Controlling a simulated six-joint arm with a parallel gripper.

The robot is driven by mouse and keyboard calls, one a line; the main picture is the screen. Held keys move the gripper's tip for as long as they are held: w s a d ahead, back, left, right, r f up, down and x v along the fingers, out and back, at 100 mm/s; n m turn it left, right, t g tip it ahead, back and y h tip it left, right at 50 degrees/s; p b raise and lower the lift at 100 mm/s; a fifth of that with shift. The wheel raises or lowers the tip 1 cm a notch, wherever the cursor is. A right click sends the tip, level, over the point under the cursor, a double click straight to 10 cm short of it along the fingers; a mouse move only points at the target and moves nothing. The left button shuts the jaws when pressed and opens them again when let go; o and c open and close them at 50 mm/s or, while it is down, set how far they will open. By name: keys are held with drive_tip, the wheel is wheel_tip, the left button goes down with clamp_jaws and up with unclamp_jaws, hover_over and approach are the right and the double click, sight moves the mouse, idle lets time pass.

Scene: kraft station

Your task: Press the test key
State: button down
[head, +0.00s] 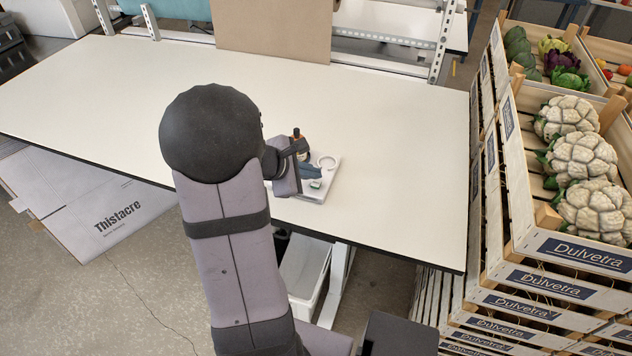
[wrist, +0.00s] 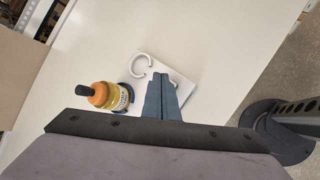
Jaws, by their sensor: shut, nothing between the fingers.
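A white board (head: 331,172) lies on the table near its front edge. It also shows in the wrist view (wrist: 183,90), partly behind my fingers. A small green patch (head: 316,184) shows on the board in the head view. I cannot tell whether it is the test key; in the wrist view no key can be made out. My gripper (head: 318,172) is over the board, its blue-grey fingers close together and empty. In the wrist view the fingers (wrist: 160,78) point at the board. I cannot tell whether they touch it.
A bottle (wrist: 112,95) with an orange top stands at the board's left side in the wrist view. A white ring (head: 327,162) is at the board's far side. Crates of cauliflower (head: 578,160) stand right of the table (head: 400,130). The table's left is clear.

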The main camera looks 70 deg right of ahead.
sight(313, 189)
wheel_tip(313, 189, up, 5)
drive_tip(key=p, duration=0.4)
idle(0.8)
drive_tip(key=a+f+m+y, duration=0.1)
drive_tip(key=a+f+m, duration=0.1)
drive_tip(key=a, duration=0.1)
drive_tip(key=s+a+f+m+y, duration=0.1)
drive_tip(key=a+m, duration=0.1)
drive_tip(key=s+a+f+m+y, duration=0.1)
drive_tip(key=a+f+m+y, duration=0.1)
drive_tip(key=a, duration=0.1)
drive_tip(key=shift+s+a+f+m+g, duration=0.25)
drive_tip(key=shift+a+f+m+g, duration=0.05)
drive_tip(key=w+a+t+y, duration=0.1)
drive_tip(key=w+a, duration=0.4)
drive_tip(key=a, duration=0.7)
drive_tip(key=w+a+n+t+y, duration=0.1)
drive_tip(key=w+a, duration=0.4)
drive_tip(key=a, duration=0.7)
drive_tip(key=w+a+r+n+t+y, duration=0.1)
drive_tip(key=w+a, duration=0.3)
drive_tip(key=a, duration=0.8)
drive_tip(key=shift+w+a+t+y, duration=0.15)
drive_tip(key=shift+w+t+y, duration=0.25)
drive_tip(key=shift+t+y, duration=0.3)
